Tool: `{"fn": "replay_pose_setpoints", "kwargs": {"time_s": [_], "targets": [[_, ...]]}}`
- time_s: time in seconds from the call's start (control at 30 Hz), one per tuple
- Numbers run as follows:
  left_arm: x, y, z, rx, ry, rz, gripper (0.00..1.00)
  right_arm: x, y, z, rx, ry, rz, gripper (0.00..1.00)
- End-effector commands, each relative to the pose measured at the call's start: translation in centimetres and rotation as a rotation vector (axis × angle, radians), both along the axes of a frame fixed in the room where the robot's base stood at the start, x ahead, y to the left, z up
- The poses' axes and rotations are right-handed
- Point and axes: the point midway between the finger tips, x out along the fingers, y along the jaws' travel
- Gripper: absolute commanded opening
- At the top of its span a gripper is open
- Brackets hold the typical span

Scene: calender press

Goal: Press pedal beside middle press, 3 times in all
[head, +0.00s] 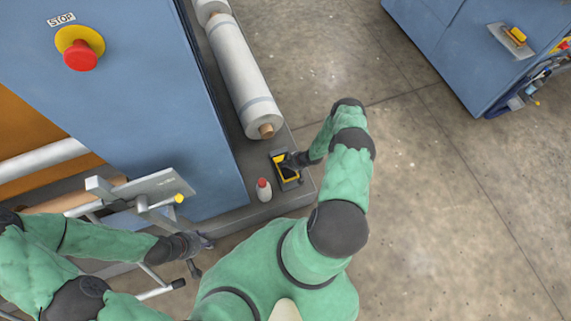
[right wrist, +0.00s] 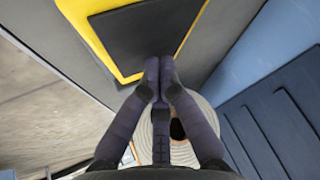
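The pedal (head: 287,170), a black plate in a yellow frame, sits on the grey base at the foot of the blue press (head: 150,90). My right gripper (head: 288,161) is right at the pedal in the head view. In the right wrist view its fingertips (right wrist: 160,68) are together with nothing between them, at the lower edge of the pedal's black plate (right wrist: 150,32). I cannot tell whether they touch it or whether the plate is pushed down. My left gripper (head: 203,243) is low at the left, near the press's front; its finger opening is unclear.
A red stop button (head: 81,54) is on the press. A small white bottle with a red cap (head: 264,190) stands left of the pedal. A large white roll (head: 240,70) lies behind it. Another blue machine (head: 475,45) stands at upper right. The floor (head: 440,190) between is clear.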

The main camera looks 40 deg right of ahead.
Motion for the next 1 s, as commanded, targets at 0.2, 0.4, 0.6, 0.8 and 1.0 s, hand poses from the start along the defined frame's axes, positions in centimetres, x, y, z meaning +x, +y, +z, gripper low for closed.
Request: {"fn": "replay_pose_setpoints", "kwargs": {"time_s": [0.2, 0.4, 0.6, 0.8, 1.0], "targets": [[0.00, 0.00, -0.01, 0.000, 0.000, 0.000, 0.40, -0.15, 0.08, -0.28, 0.001, 0.001, 0.000, 0.00], [0.00, 0.00, -0.01, 0.000, 0.000, 0.000, 0.40, -0.22, 0.12, -0.49, 0.001, 0.002, 0.000, 0.00], [0.00, 0.00, -0.01, 0.000, 0.000, 0.000, 0.40, -0.29, 0.14, -0.69, 0.001, 0.002, 0.000, 0.00], [0.00, 0.00, -0.01, 0.000, 0.000, 0.000, 0.40, -0.36, 0.15, -0.89, 0.001, 0.002, 0.000, 0.00], [0.00, 0.00, -0.01, 0.000, 0.000, 0.000, 0.40, -0.43, 0.19, -1.09, 0.002, 0.002, 0.000, 0.00]]}}
